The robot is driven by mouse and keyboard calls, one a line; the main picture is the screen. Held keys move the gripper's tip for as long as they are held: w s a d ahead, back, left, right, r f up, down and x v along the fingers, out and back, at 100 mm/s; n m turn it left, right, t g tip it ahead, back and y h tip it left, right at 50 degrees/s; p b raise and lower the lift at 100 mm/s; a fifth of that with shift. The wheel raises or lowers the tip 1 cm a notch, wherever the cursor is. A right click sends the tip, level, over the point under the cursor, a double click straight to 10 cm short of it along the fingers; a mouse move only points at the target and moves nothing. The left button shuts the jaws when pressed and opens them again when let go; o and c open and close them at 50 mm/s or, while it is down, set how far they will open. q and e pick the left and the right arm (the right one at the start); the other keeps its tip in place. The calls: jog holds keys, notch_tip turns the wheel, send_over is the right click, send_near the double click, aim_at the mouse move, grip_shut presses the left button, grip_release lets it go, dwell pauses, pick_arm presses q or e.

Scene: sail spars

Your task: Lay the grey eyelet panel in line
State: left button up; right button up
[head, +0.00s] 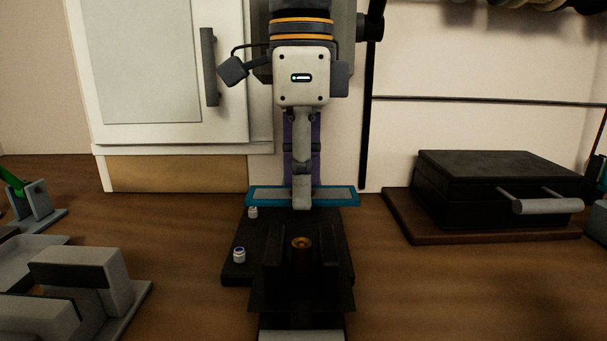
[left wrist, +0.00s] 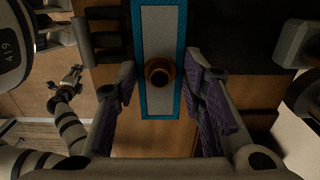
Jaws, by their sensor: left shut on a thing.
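The grey eyelet panel (head: 330,195) is a long grey strip with a blue border. It lies crosswise at the far end of a black board (head: 236,262). Whether it touches the board is unclear. My left gripper (head: 300,195) comes down from above and is shut across the panel's short width. One finger hides part of the panel's front edge. My right gripper is not clear in either view; a small banded arm shows in the wrist view.
A black holder (head: 275,262) with a copper-coloured round piece (head: 302,244) stands in front of the panel. Grey blocks (head: 80,275) are at left, a black case (head: 480,195) at right.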

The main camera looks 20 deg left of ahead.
aim_at(301, 241)
pick_arm(q)
jog(key=shift+f, duration=0.1)
jog(key=shift+f, duration=1.75)
jog(key=shift+f, duration=1.2)
jog(key=o, duration=1)
jog(key=shift+c, duration=0.5)
notch_tip(301, 241, up, 7)
jog(key=shift+r, duration=0.1)
